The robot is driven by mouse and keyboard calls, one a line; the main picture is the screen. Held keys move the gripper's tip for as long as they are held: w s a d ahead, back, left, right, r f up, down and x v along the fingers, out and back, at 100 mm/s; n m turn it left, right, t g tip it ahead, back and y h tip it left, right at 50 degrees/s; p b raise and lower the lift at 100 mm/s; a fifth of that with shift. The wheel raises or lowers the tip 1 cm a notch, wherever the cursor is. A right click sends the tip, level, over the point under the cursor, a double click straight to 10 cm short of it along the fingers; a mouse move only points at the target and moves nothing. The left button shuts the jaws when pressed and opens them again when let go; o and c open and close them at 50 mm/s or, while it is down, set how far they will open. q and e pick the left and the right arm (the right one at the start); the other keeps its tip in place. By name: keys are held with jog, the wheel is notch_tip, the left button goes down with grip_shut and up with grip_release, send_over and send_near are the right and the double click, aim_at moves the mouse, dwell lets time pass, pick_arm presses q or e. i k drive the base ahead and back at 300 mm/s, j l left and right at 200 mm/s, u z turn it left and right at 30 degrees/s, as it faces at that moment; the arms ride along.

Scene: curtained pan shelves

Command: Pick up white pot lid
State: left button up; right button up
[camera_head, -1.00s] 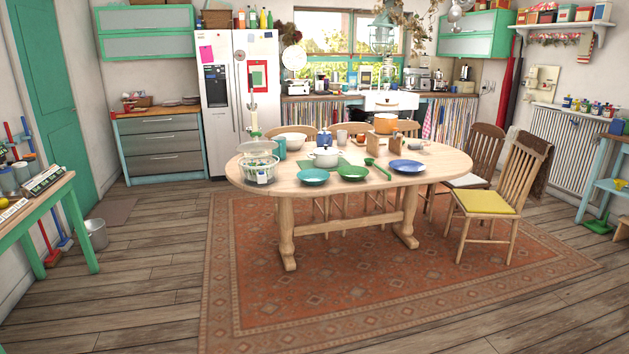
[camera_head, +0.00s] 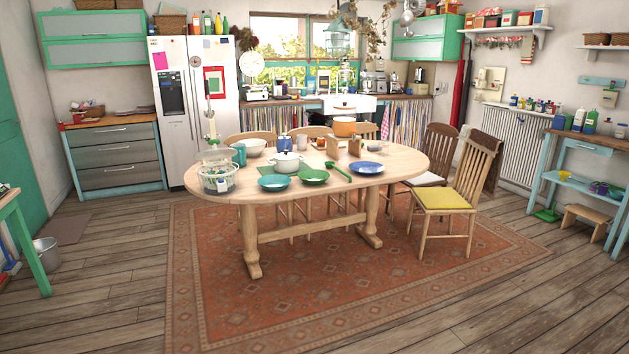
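A small white pot (camera_head: 287,166) with its white lid (camera_head: 287,155) stands on the oval wooden table (camera_head: 400,172), left of the middle. The lid appears to sit on the pot, with a small dark knob on top. A green mat lies partly under the pot. A teal plate (camera_head: 273,183) and a green plate (camera_head: 314,177) lie in front of it. Neither of my grippers shows in the head view.
Chairs are at the back and right, one with a yellow cushion (camera_head: 440,198). The rug (camera_head: 330,290) and floor in front of the table are clear.

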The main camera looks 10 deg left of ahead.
aim_at(285, 155)
jog(key=i+u, duration=0.1)
jog(key=i, duration=0.55)
jog(key=i+u, duration=0.1)
jog(key=i, duration=0.55)
jog(key=i+l, duration=0.15)
jog(key=i, duration=0.5)
jog(key=i+l+u, duration=0.15)
jog(key=i, duration=0.55)
jog(key=i+l+u, duration=0.1)
jog(key=i, duration=0.55)
